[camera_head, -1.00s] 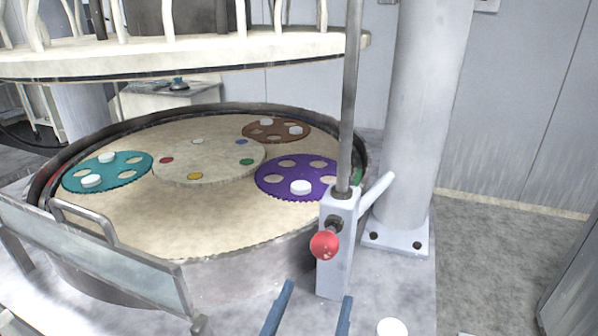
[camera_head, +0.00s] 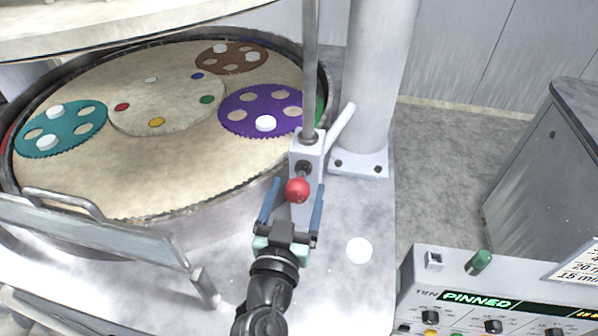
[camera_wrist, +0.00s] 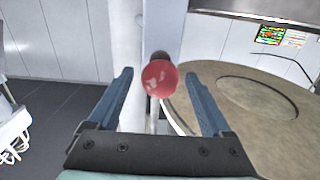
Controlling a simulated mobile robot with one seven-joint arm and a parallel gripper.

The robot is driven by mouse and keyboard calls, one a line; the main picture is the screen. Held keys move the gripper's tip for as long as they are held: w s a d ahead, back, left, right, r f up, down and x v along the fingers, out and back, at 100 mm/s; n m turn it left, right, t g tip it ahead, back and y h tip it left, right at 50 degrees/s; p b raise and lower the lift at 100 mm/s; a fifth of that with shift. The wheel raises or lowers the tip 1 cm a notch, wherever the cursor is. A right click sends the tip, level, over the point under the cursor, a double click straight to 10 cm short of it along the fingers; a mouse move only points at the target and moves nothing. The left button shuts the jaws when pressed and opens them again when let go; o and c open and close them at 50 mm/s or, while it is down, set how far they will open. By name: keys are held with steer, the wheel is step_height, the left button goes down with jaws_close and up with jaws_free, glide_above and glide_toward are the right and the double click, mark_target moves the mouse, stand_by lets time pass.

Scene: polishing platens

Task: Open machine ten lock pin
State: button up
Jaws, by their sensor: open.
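The lock pin's red ball knob (camera_head: 297,189) sticks out from the front of a pale grey block (camera_head: 305,158) at the foot of an upright metal rod (camera_head: 310,70). My gripper (camera_head: 291,205) is open, with its two blue fingers on either side of the knob in the head view. In the wrist view, the red knob (camera_wrist: 160,78) sits centred between the spread fingertips of my gripper (camera_wrist: 160,85), with gaps on both sides. No contact shows. The pin's shaft behind the knob is mostly hidden.
The round platen (camera_head: 130,185) with teal, purple and brown discs lies left of the block. A thick grey column (camera_head: 367,80) stands right behind it. A control panel (camera_head: 430,265) reading "PINNED" is at lower right. A white round piece (camera_head: 359,250) lies nearby. A metal guard (camera_head: 90,235) stands front left.

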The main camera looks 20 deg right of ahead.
mark_target(303, 169)
steer(key=shift+p+x, duration=0.3)
steer(key=shift+x, duration=1.1)
jaws_close()
